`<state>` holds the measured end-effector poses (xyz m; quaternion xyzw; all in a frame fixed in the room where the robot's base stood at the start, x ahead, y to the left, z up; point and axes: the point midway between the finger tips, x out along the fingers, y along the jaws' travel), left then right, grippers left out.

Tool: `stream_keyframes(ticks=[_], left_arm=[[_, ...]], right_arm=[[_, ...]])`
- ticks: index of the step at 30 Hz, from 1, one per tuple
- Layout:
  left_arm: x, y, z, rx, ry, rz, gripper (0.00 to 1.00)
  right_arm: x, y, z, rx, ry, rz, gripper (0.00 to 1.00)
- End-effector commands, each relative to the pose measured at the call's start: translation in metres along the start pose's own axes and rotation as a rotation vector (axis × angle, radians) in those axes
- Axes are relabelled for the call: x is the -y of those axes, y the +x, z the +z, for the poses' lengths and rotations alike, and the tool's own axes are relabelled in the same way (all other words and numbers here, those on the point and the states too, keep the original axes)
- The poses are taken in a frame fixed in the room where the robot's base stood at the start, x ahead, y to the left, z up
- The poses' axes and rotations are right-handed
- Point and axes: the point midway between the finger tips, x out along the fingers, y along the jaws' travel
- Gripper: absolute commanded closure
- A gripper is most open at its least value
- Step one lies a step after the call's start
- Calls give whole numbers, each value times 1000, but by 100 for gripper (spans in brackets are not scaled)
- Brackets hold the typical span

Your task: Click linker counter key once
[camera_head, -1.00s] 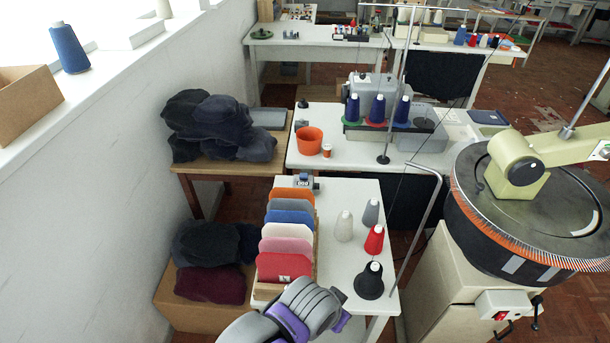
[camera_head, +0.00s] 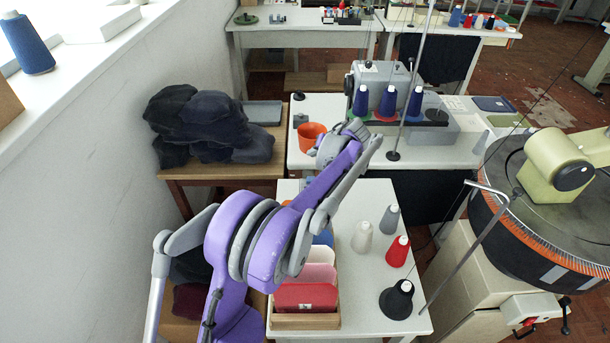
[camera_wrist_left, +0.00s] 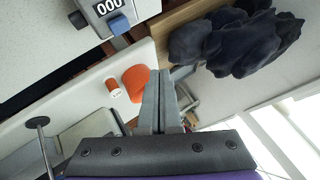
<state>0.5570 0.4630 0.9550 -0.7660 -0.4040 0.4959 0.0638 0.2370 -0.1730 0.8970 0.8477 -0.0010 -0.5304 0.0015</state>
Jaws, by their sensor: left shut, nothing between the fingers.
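The linker counter (camera_wrist_left: 105,14) is a grey box at the top left of the left wrist view. Its display reads 000. A blue key (camera_wrist_left: 119,25) sticks out of its side. In the head view, my left arm largely covers the place where the counter stood on the near table. My left gripper (camera_head: 343,138) is raised above the tables near the orange cup. In the left wrist view its two fingers (camera_wrist_left: 156,76) are together and empty, apart from the counter and its key. My right gripper is in neither view.
Yarn cones (camera_head: 397,250) stand on the near table (camera_head: 372,200), beside a box of coloured knits (camera_head: 305,297).

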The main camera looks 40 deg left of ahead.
Motion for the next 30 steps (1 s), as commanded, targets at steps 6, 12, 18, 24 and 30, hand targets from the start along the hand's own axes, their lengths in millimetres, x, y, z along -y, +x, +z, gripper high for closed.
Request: stream_keyframes(ticks=[6, 12, 18, 24, 30], left_arm=[[1, 8, -5, -2, -8, -18, 100], [1, 7, -4, -2, -7, -16, 100], [-3, 12, -1, -2, -6, -16, 100], [-12, 25, 9, -1, -5, -16, 100], [-27, 46, 24, -2, -5, -16, 100]], right_arm=[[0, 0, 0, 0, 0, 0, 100], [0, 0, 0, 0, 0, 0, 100], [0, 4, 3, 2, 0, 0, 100], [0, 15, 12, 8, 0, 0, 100], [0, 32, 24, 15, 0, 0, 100]])
